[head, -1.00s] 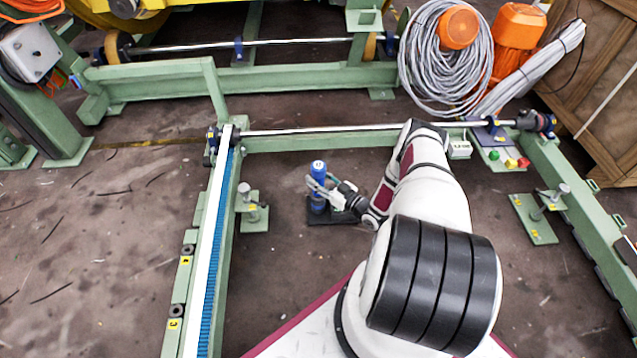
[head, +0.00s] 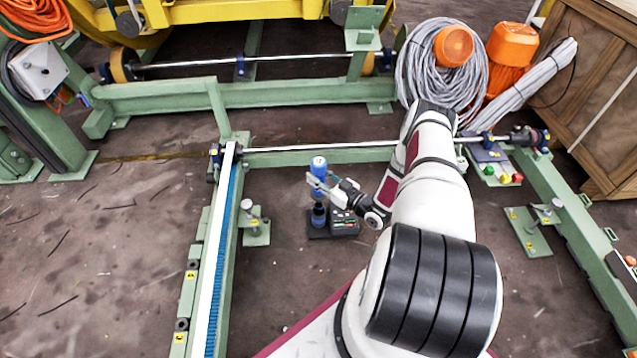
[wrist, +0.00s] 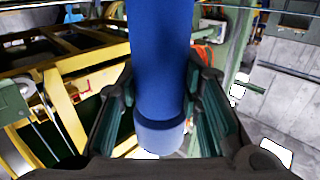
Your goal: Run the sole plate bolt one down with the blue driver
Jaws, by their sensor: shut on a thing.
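The blue driver (head: 318,168) stands about upright in my gripper (head: 319,185), clear of the floor. In the wrist view its blue body (wrist: 160,60) runs down between the two pads. My gripper (wrist: 158,105) is shut on it. Below the driver is a black base (head: 330,229) with a dark round holder and small buttons; I cannot tell whether the driver's lower end still touches the holder. A green sole plate (head: 258,239) with an upright bolt (head: 247,206) lies left of the base. Another sole plate (head: 525,226) with a bolt (head: 555,205) lies at the right.
A green frame rail with a blue strip (head: 225,240) runs along the left. A shaft (head: 330,147) crosses behind the driver. Coiled grey cable (head: 435,70), orange parts and a wooden crate (head: 595,90) stand at the back right. Open floor lies around the base.

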